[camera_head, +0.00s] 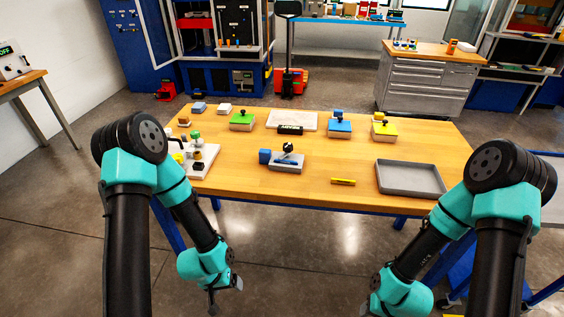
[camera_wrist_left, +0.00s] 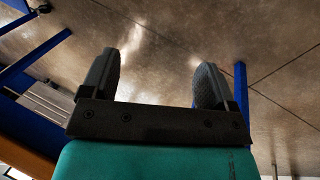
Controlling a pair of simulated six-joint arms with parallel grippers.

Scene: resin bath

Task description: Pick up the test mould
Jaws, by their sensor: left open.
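No label marks which item is the test mould. Three wooden blocks with knobbed coloured tops stand on the table (camera_head: 262,181): a green-topped block (camera_head: 242,121), a blue-topped block (camera_head: 339,125) and a yellow-topped block (camera_head: 384,128). A grey block with a black knob and a blue piece at its left (camera_head: 288,161) sits nearer the front. My left gripper (camera_head: 227,297) hangs low in front of the table, away from all of these. In the left wrist view my left gripper (camera_wrist_left: 157,85) is open with nothing between its fingers. My right gripper is mostly cut off at the bottom edge.
A shallow grey tray (camera_head: 410,191) lies at the table's right. A yellow bar (camera_head: 343,182) lies near the front edge. A pale slab (camera_head: 292,119) lies at the back. A white fixture (camera_head: 199,165) with small parts stands at the left. The front middle is mostly clear.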

